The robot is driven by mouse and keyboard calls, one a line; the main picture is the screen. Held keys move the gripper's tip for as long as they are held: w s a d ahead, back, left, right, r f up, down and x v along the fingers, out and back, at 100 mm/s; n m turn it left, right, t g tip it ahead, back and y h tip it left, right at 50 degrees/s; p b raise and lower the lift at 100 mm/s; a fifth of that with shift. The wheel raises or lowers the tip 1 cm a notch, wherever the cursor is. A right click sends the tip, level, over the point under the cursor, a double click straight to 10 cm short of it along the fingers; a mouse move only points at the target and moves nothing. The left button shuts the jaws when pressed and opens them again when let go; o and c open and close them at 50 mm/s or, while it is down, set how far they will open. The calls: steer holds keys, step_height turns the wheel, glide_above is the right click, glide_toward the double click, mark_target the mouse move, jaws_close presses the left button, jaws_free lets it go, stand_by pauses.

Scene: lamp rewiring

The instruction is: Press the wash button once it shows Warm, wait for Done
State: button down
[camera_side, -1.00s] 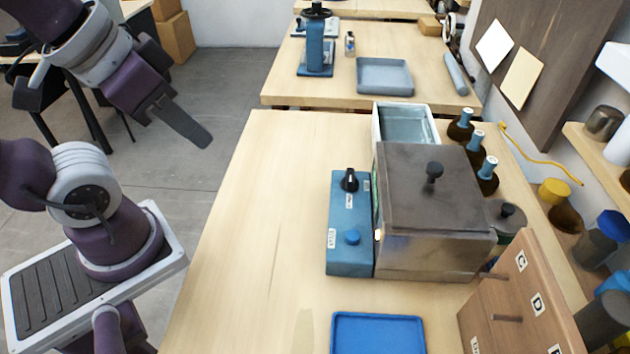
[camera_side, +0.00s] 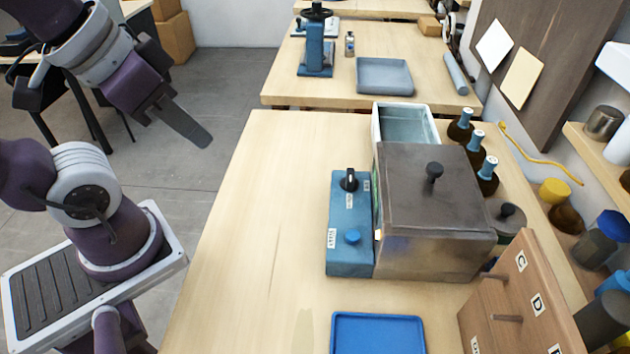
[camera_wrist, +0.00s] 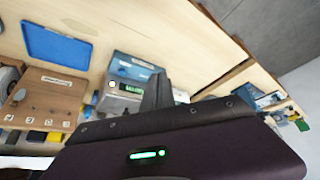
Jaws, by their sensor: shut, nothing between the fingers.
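The wash machine is a metal box with a lid (camera_side: 430,190) and a blue control panel (camera_side: 349,265) on its left side. The panel carries a round blue button (camera_side: 352,236) and a black knob (camera_side: 349,180). In the wrist view the machine (camera_wrist: 145,68) shows a small green-lit display (camera_wrist: 131,88), too small to read. A small orange-white glow shows at the panel's inner edge in the side view. My gripper (camera_side: 205,140) is shut and empty, in the air left of the bench, well apart from the button. In the wrist view its fingers (camera_wrist: 158,90) partly cover the machine.
A blue tray (camera_side: 378,318) lies in front of the machine. A wooden drawer cabinet (camera_side: 500,300) stands at the front right. An open basin (camera_side: 405,108) and several dark bottles (camera_side: 478,143) stand behind and to the right. The bench's left half is clear.

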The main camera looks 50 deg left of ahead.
steer(key=m+t, duration=0.2)
steer(key=m, duration=2.6)
glide_above(350, 237)
step_height(350, 237, down, 7)
steer(key=shift+h, duration=0.3)
steer(key=shift+f, duration=0.1)
steer(key=shift+f, duration=4.4)
steer(key=shift+f, duration=0.4)
